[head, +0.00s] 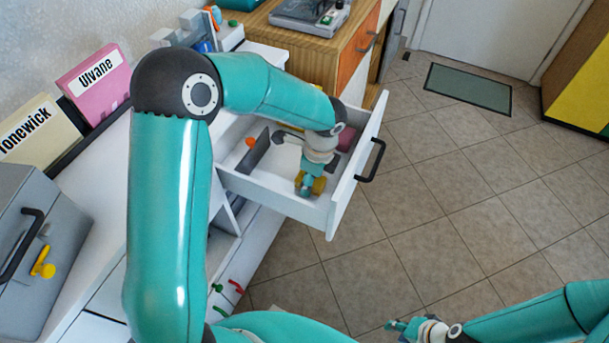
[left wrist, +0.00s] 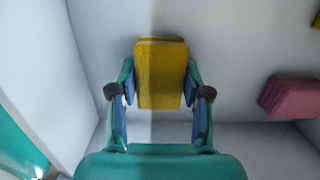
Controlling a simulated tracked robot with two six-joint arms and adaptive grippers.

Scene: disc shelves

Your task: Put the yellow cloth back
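The yellow cloth (left wrist: 161,75) is a folded block between the two fingers of my left gripper (left wrist: 161,88) in the left wrist view. The finger pads meet its two sides, so the gripper looks shut on it. In the head view my left gripper (head: 310,184) reaches down inside the open white drawer (head: 277,197), and part of the yellow cloth (head: 319,186) shows beside its fingers. I cannot tell whether the cloth touches the drawer floor. My right gripper (head: 402,326) is low at the right, over the floor and away from the drawer; its finger opening is unclear.
A pink block (left wrist: 292,98) lies in the drawer, right of my left gripper in the wrist view. An orange item (head: 250,142) is near a dark divider (head: 258,155). A grey box (head: 35,245) stands on the left counter. The tiled floor (head: 450,210) is clear.

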